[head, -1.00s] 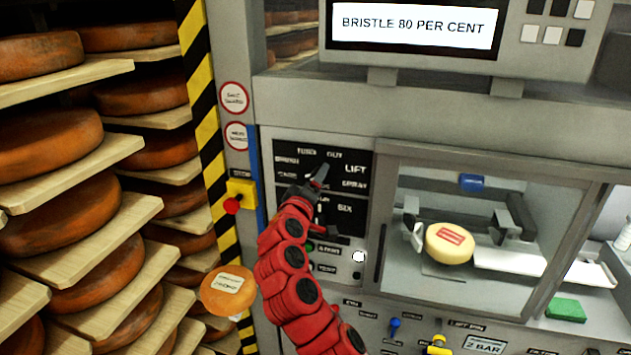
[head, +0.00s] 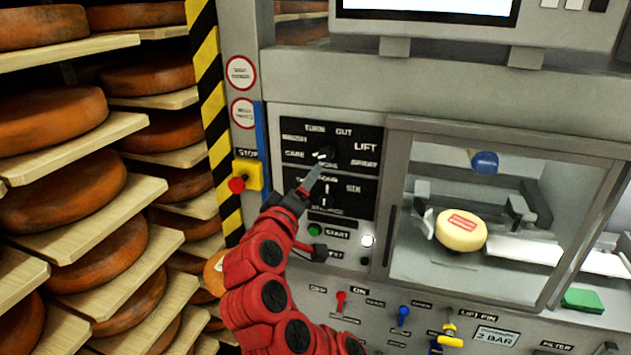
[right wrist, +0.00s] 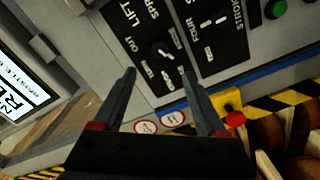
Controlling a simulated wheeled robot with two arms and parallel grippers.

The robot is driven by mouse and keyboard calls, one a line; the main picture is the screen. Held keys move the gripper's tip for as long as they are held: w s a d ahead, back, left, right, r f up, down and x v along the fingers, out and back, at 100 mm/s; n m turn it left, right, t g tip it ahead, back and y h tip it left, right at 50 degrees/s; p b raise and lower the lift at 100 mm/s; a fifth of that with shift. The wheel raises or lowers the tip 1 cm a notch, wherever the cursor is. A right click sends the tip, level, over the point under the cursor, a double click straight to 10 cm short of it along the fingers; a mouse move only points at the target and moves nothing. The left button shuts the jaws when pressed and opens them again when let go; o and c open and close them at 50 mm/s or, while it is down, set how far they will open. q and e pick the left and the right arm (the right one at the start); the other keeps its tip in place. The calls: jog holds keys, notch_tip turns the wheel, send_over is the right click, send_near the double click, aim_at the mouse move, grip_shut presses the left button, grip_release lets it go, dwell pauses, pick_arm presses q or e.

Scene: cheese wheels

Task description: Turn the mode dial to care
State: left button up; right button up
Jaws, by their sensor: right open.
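CARE (head: 293,154) is at the dial's left. The mark seems to sit on the knob's lower-left side, but I cannot tell exactly which word it points at. My right gripper (head: 316,170) is just below and in front of the dial in the head view. In the right wrist view my right gripper (right wrist: 158,72) is open and empty, with the dial (right wrist: 165,50) ahead between its fingers. My left gripper is out of view.
Below the dial are a second dial (head: 326,194) and a green START button (head: 314,229). A red stop button (head: 236,185) on a yellow box is to the left. A windowed chamber at right holds a pale cheese (head: 461,230). Shelves of orange cheese wheels fill the left.

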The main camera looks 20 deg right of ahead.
jog(key=b+v, duration=0.1)
jog(key=v, duration=0.3)
jog(key=shift+s+a, duration=0.25)
jog(key=shift+s, duration=0.1)
